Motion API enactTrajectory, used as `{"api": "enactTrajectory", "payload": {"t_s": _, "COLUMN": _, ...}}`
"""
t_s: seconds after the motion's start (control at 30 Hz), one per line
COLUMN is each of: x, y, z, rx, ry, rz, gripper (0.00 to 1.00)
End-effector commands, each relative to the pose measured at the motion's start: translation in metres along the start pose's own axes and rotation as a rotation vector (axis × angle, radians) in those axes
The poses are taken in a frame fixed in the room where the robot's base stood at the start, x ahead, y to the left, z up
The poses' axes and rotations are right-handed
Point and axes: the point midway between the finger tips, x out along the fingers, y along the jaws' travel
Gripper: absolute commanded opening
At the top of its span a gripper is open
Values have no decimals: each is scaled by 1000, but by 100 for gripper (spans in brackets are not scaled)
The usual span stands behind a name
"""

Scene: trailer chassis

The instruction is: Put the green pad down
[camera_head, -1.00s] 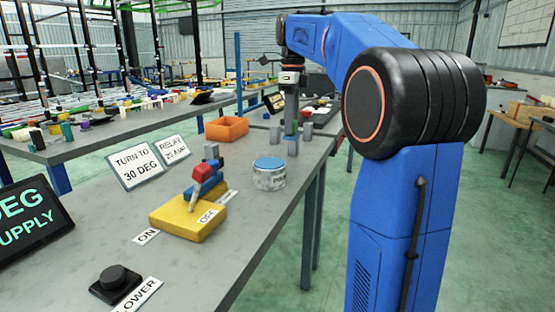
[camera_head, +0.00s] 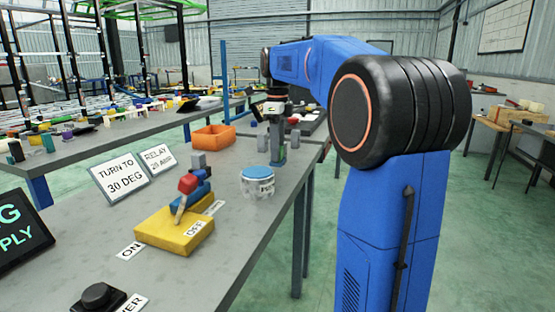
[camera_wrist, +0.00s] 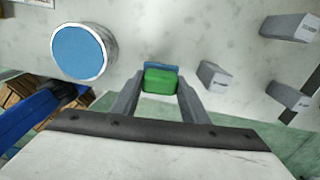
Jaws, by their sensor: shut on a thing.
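The green pad (camera_wrist: 160,81) is between the two fingers of my gripper (camera_wrist: 159,88) in the wrist view, and the fingers are shut on it. A strip of blue shows just behind the pad. In the head view my gripper (camera_head: 278,155) points down over the far end of the near grey table (camera_head: 225,250), beyond the blue-lidded jar. The pad is too small there to make out clearly. I cannot tell whether it touches the tabletop.
The jar (camera_head: 257,184) also shows at upper left in the wrist view (camera_wrist: 80,53). Grey blocks (camera_wrist: 213,76) stand to the right of the pad. An orange bin (camera_head: 213,136) and a yellow switch base (camera_head: 172,232) are on the table.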

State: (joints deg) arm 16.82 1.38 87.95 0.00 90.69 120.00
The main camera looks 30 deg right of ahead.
Motion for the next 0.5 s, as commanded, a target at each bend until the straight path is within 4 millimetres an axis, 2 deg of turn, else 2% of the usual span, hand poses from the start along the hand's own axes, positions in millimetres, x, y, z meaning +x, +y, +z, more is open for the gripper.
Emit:
{"api": "enactTrajectory", "payload": {"t_s": 0.23, "x": 30, "y": 0, "z": 0, "rx": 0, "ry": 0, "rz": 1, "gripper": 22}}
{"api": "enactTrajectory", "payload": {"t_s": 0.5, "x": 33, "y": 0, "z": 0, "rx": 0, "ry": -1, "rz": -1, "gripper": 22}}
